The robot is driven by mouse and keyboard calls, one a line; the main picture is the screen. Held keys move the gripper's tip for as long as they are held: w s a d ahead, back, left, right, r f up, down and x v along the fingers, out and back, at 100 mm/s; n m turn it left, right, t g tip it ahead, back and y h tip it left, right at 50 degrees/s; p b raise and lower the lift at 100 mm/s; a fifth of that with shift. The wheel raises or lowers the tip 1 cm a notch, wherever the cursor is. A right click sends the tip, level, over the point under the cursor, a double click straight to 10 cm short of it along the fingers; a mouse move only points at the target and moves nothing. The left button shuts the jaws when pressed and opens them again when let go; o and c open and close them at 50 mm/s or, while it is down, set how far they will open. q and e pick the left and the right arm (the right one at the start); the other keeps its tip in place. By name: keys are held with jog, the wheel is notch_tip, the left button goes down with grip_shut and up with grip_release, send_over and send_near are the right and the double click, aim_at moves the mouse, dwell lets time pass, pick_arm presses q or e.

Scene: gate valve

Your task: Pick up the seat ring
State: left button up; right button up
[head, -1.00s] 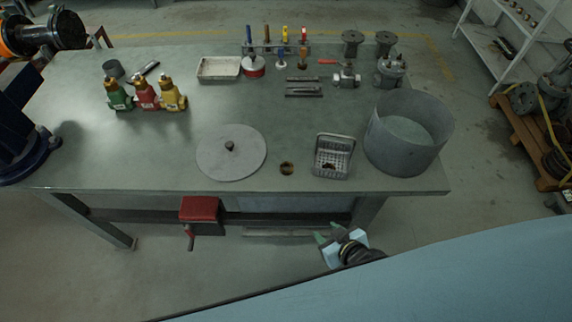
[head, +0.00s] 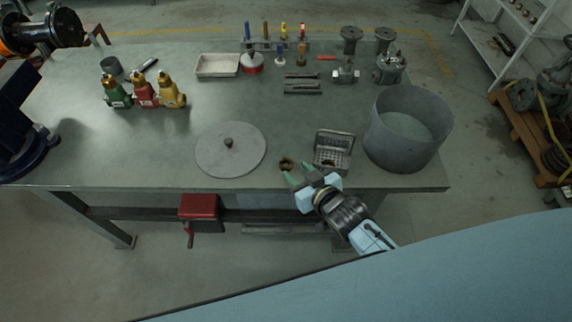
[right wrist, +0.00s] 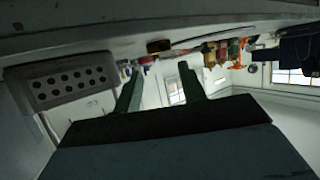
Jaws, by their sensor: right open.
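The seat ring, a small brass-brown ring (head: 286,163), lies on the workbench near its front edge, between the round grey lid and the wire basket. My right gripper (head: 299,175) is open and empty at the bench's front edge. Its fingertips are just in front of the ring and to its right, apart from it as far as I can tell. In the right wrist view the two fingers (right wrist: 160,88) stand apart with nothing held between them. A small brownish shape lies beyond them there, and I cannot tell whether it is the ring. My left gripper is not in view.
The grey basket (head: 333,150) stands close to the right of the ring; it also shows in the right wrist view (right wrist: 65,82). A large grey cylinder (head: 408,135) is farther right. The round lid (head: 230,155) lies left.

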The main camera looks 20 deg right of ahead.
aim_at(283, 161)
jog(key=x, duration=0.2)
jog(key=f+b+x, duration=0.1)
jog(key=x, duration=0.2)
jog(key=shift+s, duration=0.1)
jog(key=c, duration=0.7)
jog(key=shift+r, duration=0.1)
jog(key=shift+c, duration=0.2)
